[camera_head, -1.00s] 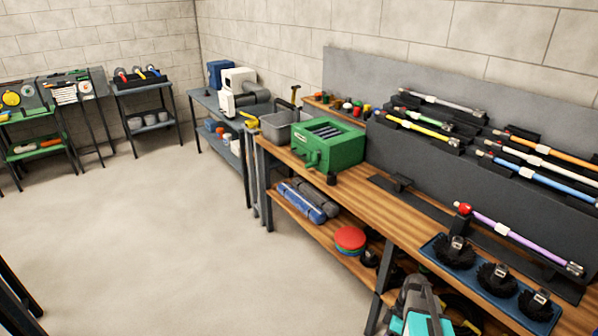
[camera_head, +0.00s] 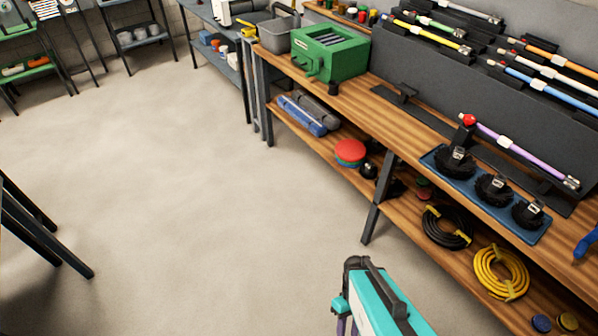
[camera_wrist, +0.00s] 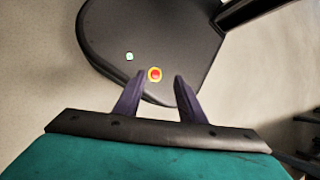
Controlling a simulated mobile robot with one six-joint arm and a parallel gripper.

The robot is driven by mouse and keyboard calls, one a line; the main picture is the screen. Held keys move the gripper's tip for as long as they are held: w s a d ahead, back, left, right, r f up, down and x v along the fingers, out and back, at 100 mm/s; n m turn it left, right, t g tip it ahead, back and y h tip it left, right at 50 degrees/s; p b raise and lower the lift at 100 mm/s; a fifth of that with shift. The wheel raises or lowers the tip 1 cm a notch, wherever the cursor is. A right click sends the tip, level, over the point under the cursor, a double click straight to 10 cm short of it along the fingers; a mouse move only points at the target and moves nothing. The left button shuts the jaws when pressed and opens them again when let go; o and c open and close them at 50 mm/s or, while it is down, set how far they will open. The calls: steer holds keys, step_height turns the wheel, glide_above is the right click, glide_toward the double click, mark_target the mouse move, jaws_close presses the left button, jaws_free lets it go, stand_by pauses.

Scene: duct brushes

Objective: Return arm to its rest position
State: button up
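My gripper (camera_wrist: 160,85) shows in the wrist view with its two dark purple fingers apart and nothing between them. It points over a dark rounded surface, probably my own base, with a red button in a yellow ring and a small green-white light. In the head view my teal, white and black arm (camera_head: 385,300) rises at the bottom edge, in front of the workbench (camera_head: 420,118). Its fingertips are not clearly visible there.
A purple pole (camera_head: 520,150) with a red end and a blue tray (camera_head: 535,230) of black brushes are on the bench. A green box (camera_head: 330,55) stands farther back. Hoses (camera_head: 500,272) lie on the lower shelf. Floor is open left; dark legs (camera_head: 40,235) stand at far left.

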steer(key=m, duration=0.2)
steer(key=w+m, duration=0.1)
steer(key=m, duration=0.1)
steer(key=d+m+t, duration=0.1)
steer(key=m, duration=0.1)
steer(key=shift+w+f+h, duration=0.2)
steer(key=shift+f+h, duration=0.1)
stand_by(1.9)
